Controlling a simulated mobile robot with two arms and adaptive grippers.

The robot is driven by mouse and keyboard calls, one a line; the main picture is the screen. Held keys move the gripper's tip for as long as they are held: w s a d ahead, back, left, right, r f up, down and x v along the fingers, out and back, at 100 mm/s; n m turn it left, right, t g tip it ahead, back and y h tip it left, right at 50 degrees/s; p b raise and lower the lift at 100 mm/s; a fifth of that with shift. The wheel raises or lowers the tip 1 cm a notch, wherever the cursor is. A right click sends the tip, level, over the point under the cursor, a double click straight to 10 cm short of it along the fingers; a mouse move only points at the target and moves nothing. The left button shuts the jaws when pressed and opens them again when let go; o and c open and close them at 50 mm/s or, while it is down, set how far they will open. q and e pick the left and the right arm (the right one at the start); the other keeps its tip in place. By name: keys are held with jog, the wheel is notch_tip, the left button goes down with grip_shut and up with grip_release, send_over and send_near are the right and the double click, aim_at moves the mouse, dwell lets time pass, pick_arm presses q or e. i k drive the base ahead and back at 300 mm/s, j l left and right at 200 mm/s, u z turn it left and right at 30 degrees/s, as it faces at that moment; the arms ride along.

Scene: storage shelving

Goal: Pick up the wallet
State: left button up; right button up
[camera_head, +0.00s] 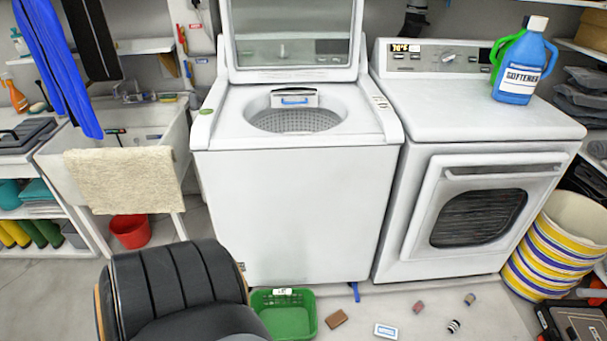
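A small flat brown object (337,318), which looks like the wallet, lies on the grey floor in front of the white top-loading washer. It is just right of a green basket (314,318) and apart from it. Neither of my grippers shows in the head view, so I cannot see their state or where they are relative to the wallet.
A black padded chair (175,285) stands at the lower left. A white-and-blue box (386,331) and several small items lie right of the wallet. The open washer (300,210) and the dryer (470,130) stand behind. A striped bin (550,255) is at right.

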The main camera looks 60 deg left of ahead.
aim_at(334, 321)
jog(key=u, duration=1.45)
jog(key=i+l+u, duration=0.2)
jog(key=l, duration=0.35)
jog(key=i+l+u, duration=0.1)
jog(key=l, duration=0.2)
jog(key=i, duration=0.05)
